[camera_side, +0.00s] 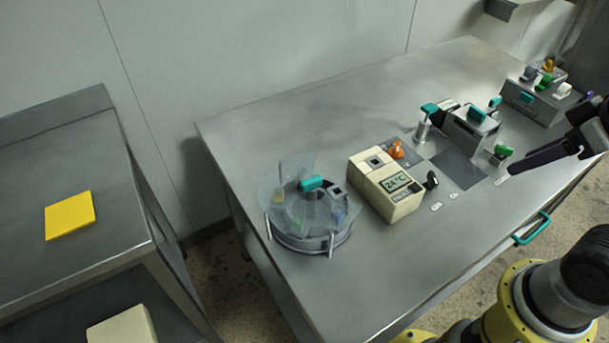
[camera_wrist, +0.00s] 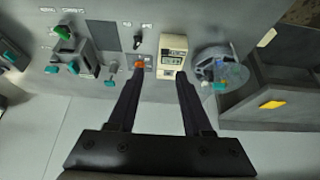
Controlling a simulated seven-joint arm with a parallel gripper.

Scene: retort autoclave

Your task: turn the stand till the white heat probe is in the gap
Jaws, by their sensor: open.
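The round stand (camera_side: 312,243) is on the left part of the steel table, with a clear curved guard around it. Inside are small coloured pieces: a teal one (camera_side: 312,183), a grey one, and yellow, green and blue ones seen dimly through the guard. I cannot pick out the white heat probe or the gap with certainty. The wrist view shows the stand (camera_wrist: 205,54) right of my fingers. My gripper (camera_wrist: 160,74) is open and empty. In the side view it (camera_side: 511,171) hangs over the table's right part, well away from the stand.
A cream box with a 24 °C display (camera_side: 385,190) stands just right of the stand. Further right are an orange knob (camera_side: 397,149), a grey fixture (camera_side: 470,128) and a rack (camera_side: 541,102) with coloured handles. A yellow pad (camera_side: 70,215) lies on the left bench.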

